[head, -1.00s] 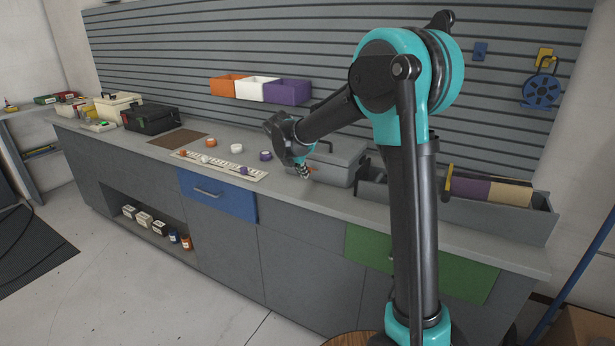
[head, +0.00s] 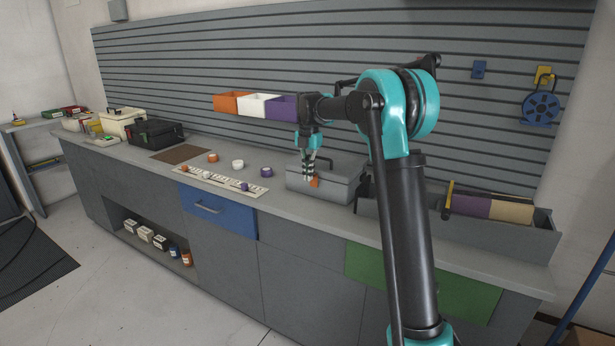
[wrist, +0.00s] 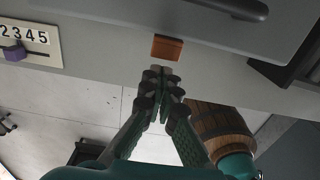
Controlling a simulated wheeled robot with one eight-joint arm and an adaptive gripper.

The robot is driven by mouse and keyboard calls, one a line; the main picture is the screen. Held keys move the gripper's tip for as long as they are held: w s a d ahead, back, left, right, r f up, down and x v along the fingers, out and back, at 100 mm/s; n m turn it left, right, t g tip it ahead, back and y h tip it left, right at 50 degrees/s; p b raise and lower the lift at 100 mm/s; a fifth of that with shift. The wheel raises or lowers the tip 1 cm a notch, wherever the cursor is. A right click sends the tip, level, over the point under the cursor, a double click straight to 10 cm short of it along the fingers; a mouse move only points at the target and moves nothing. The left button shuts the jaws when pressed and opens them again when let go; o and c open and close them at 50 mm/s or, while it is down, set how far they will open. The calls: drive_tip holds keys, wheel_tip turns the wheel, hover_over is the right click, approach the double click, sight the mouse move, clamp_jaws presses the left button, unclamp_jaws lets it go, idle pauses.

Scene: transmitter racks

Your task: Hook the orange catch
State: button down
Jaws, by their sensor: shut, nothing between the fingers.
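The orange catch (head: 314,182) is a small block on the front of the grey lidded case (head: 335,184) on the workbench. In the wrist view the catch (wrist: 167,47) is on the case's front edge, just beyond my fingertips. My gripper (head: 308,171) points down at the case front, close beside the catch. In the wrist view my gripper (wrist: 160,75) is shut with its fingertips together and nothing between them. A small gap seems to separate the fingertips from the catch; I cannot tell contact for certain.
A numbered strip (head: 220,181) with coloured sliders lies left of the case, with tape rolls (head: 238,164) behind it. Orange, white and purple bins (head: 258,105) hang above. A grey trough (head: 520,222) stands at the right. A barrel (wrist: 217,130) stands below the bench edge.

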drive_tip(key=shift+r, duration=0.1)
drive_tip(key=shift+r, duration=0.7)
